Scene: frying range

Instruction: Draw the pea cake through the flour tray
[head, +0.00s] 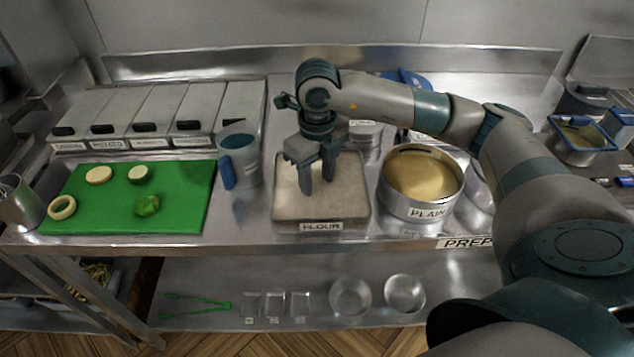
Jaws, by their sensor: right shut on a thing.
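The flour tray (283,213), a square metal tray labelled FLOUR and filled with pale flour, stands near the front of the counter. My right gripper (318,182) points down over the middle of the tray, its fingertips at or just above the flour. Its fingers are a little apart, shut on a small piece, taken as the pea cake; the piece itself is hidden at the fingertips. A lumpy green piece (148,205) lies on the green board (186,213); I cannot tell what it is. My left gripper is out of view.
The board also holds an onion ring (62,207) and two round slices. A blue-handled jug (239,160) stands left of the tray, close by. A round pan labelled PLAIN (420,209) stands right of it. Lidded bins (161,109) line the back left.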

